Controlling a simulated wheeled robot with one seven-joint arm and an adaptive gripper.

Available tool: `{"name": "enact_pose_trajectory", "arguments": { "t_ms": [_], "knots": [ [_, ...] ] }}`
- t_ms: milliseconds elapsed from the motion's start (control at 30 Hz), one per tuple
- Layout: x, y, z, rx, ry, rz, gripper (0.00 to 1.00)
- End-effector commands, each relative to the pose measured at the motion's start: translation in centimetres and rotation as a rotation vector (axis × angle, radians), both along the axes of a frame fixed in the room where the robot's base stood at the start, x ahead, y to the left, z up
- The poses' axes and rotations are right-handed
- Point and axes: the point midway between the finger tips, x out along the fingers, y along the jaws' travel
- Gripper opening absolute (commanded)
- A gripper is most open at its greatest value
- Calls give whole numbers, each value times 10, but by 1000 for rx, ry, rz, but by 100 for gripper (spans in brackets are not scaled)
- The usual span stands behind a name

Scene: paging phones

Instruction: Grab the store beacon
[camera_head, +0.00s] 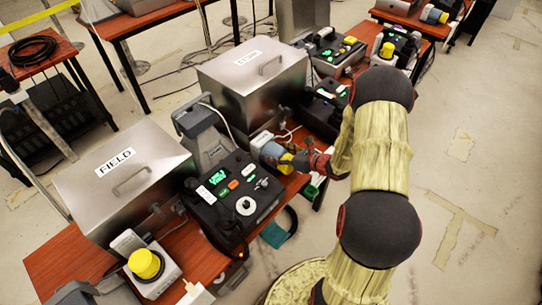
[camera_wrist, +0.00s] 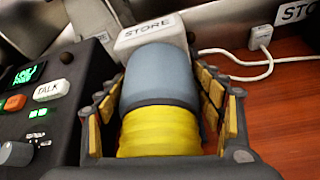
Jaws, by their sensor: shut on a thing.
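In the head view the beacon (camera_head: 271,152) lies tilted at the right edge of the red-brown table, beside the black phone console. My gripper (camera_wrist: 160,95) has a finger along each side of the blue-grey and yellow parts and is shut on them. In the head view my gripper (camera_head: 300,161) reaches in from the right, partly hidden by my arm. Whether the base touches the table is unclear.
The black console (camera_head: 236,198) with a TALK key (camera_wrist: 51,90) sits close on the left. A steel box (camera_head: 250,80) stands behind, with a white cable (camera_wrist: 265,62) nearby. Another yellow-topped beacon (camera_head: 146,264) stands by the FIELD box (camera_head: 120,180). Open floor lies at right.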

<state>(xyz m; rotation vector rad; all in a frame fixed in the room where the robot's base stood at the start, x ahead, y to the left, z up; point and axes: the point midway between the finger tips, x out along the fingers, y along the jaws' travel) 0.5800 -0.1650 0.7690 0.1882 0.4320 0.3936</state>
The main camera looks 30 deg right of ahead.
Motion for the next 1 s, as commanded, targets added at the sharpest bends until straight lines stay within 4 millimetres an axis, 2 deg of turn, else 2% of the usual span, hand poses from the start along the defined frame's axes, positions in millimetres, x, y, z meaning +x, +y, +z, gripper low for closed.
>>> {"name": "enact_pose_trajectory", "arguments": {
  "t_ms": [667,1000],
  "knots": [
    [0,0,0,0,0,-1,7],
    [1,-1,5,-1,-3,-1,6]
  ]
}}
